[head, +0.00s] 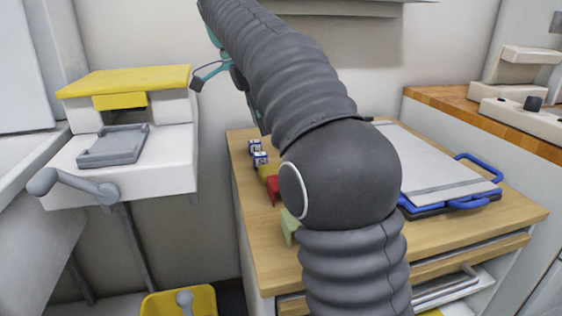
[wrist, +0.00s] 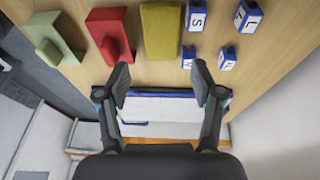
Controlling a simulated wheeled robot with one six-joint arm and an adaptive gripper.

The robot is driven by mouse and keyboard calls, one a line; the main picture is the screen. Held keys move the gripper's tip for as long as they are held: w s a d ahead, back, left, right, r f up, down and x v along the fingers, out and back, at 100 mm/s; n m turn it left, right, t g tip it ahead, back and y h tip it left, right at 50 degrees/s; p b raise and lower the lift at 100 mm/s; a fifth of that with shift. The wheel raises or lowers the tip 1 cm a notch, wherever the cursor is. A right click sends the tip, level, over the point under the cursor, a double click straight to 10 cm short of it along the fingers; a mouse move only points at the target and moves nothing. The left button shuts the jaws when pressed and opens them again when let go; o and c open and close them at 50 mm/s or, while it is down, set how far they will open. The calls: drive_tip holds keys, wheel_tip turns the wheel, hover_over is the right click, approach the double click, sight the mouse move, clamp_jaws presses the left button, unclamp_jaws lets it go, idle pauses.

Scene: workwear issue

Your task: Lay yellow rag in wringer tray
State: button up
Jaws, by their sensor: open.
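The yellow rag (wrist: 161,30) lies flat on the wooden counter in the wrist view, between a red item and the letter blocks. In the head view only a small part of the yellow rag (head: 264,171) shows beside my arm. My gripper (wrist: 161,84) is open and empty, its fingertips apart from the rag. In the head view my gripper (head: 207,74) is partly hidden behind my arm, high above the counter's left side. The grey wringer tray (head: 113,146) sits empty on the white, yellow-topped wringer at the left.
A red item (wrist: 108,35) and a green item (wrist: 50,40) lie beside the rag. Several lettered blocks (wrist: 196,15) stand on its other side. A blue-handled board (head: 440,165) covers the counter's right. The wringer's crank (head: 75,184) juts forward above a yellow bucket (head: 165,304).

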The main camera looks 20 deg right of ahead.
drive_tip(key=shift+t+h, duration=0.4)
drive_tip(key=shift+h, duration=0.1)
drive_tip(key=x, duration=1.1)
drive_tip(key=shift+s+a+f, duration=0.15)
drive_tip(key=shift+s+f, duration=0.1)
drive_tip(key=c, duration=0.9)
